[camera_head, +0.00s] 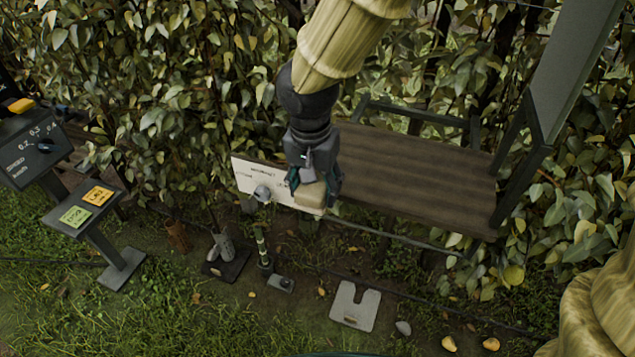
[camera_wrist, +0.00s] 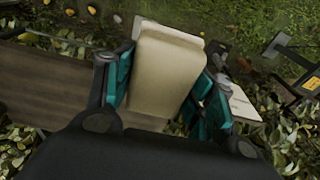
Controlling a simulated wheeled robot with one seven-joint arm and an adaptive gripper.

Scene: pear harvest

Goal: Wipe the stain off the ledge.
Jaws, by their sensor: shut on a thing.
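My gripper (camera_head: 312,190) is shut on a pale tan block, likely a sponge (camera_head: 310,196), over the left end of the brown wooden ledge (camera_head: 415,176). In the wrist view the sponge (camera_wrist: 163,75) sits between the teal-lined fingers, with the bare ledge (camera_wrist: 50,85) running off to the left. I cannot tell whether the sponge touches the surface below it. No stain can be made out on the visible wood; the part under the gripper and sponge is hidden.
A white lettered board (camera_head: 250,178) with a small round grey object (camera_head: 262,193) lies at the ledge's left end. A dark post (camera_head: 560,75) rises at its right end. Leaves crowd behind. Sign stands (camera_head: 84,212) are at left; a grey notched plate (camera_head: 355,306) lies on the ground.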

